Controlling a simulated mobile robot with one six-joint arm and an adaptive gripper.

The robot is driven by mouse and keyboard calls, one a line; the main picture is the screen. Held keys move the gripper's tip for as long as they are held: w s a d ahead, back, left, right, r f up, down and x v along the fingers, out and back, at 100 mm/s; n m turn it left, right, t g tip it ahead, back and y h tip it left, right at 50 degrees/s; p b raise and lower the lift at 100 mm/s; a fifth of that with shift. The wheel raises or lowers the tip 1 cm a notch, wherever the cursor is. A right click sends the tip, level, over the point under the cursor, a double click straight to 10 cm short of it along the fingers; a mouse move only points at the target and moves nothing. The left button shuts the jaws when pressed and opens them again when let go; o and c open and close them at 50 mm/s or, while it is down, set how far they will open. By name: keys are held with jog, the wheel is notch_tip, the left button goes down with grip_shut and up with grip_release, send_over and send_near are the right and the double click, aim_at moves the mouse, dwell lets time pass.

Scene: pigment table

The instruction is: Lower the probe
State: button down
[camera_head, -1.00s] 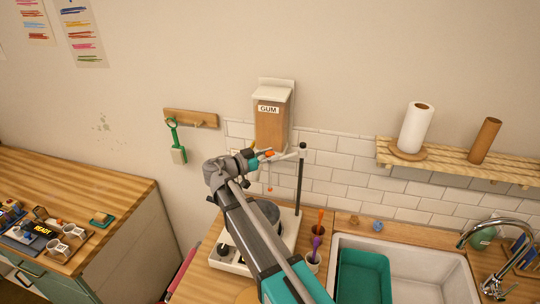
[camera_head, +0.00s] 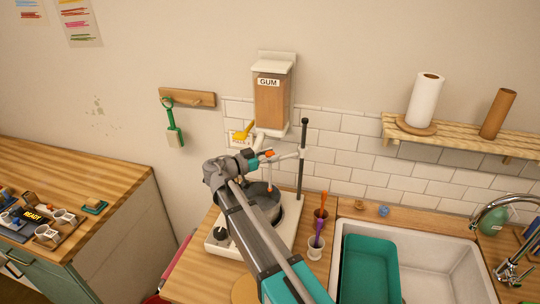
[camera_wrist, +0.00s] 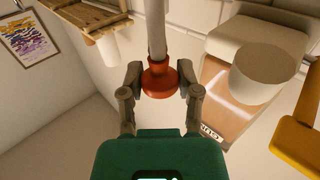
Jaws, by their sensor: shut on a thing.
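The probe hangs from a pale horizontal arm (camera_head: 289,156) on a black upright post (camera_head: 302,150) of a white stand. Its thin rod (camera_head: 270,173) points down, with its lower end at the mouth of the dark pot (camera_head: 265,204) on the stand's base. I cannot tell how deep the end sits. My gripper (camera_head: 262,157) is shut on the red-orange knob (camera_head: 270,154) at the end of the arm. In the wrist view the knob (camera_wrist: 160,78) sits between both fingers (camera_wrist: 160,90), with the pale arm running away from it.
A GUM dispenser (camera_head: 271,98) with a yellow lever (camera_head: 243,131) hangs on the wall behind. A cup with brushes (camera_head: 316,246) stands right of the stand, before the sink (camera_head: 460,270) with its teal basin (camera_head: 370,270).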

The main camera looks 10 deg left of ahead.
jog(key=b, duration=0.7)
send_over(270, 187)
jog(key=f, duration=0.7)
jog(key=shift+w+f, duration=0.3)
jog(key=shift+f, duration=0.1)
jog(key=shift+s+f, duration=0.1)
jog(key=shift+c, duration=1.5)
grip_release()
